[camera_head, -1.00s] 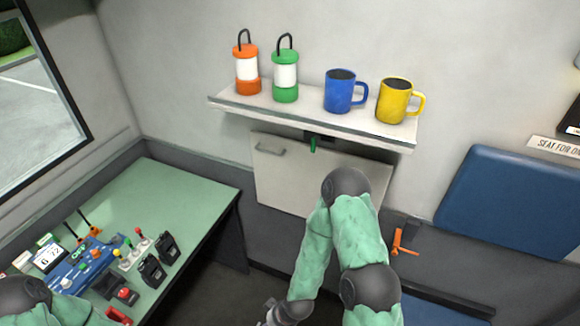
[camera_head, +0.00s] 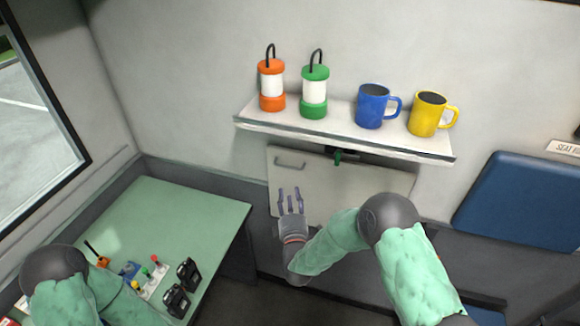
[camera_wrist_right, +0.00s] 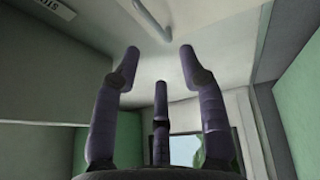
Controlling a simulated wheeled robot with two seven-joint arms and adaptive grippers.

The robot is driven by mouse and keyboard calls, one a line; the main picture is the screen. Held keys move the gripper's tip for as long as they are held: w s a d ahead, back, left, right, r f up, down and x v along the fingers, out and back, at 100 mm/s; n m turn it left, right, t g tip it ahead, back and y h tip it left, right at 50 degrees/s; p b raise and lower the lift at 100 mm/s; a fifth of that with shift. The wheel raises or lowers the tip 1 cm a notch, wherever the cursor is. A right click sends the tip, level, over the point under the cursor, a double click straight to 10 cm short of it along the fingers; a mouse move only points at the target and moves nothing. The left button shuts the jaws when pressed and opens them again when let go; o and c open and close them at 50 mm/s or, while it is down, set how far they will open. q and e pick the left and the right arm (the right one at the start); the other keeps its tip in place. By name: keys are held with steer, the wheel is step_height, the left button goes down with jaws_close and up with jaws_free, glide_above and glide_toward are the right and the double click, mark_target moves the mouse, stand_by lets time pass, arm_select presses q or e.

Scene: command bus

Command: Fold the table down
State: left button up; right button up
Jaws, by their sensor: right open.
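The folding table (camera_head: 340,190) shows as a pale panel hanging upright against the wall under a shelf. A grey handle (camera_head: 290,162) is at its upper left, and a green latch (camera_head: 338,156) sits at its top edge. My right gripper (camera_head: 291,192) is in front of the panel's left part, just below the handle, fingers pointing up, open and empty. In the right wrist view the open fingers (camera_wrist_right: 158,62) point toward the handle (camera_wrist_right: 153,20), apart from it. My left arm enters at lower left; its gripper is out of view.
The shelf (camera_head: 270,125) above holds an orange lantern (camera_head: 271,86), a green lantern (camera_head: 314,92), a blue mug (camera_head: 372,107) and a yellow mug (camera_head: 428,114). A green desk (camera_head: 190,215) with devices stands at left. A blue seat back (camera_head: 525,205) is at right.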

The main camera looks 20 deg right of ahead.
mark_target(287, 167)
steer(key=x, duration=0.7)
steer(key=r+x, duration=0.1)
steer(key=x, duration=0.3)
steer(key=shift+s+d+b, duration=0.1)
steer(key=shift+s+b, duration=0.05)
steer(key=shift+b, duration=0.15)
jaws_close()
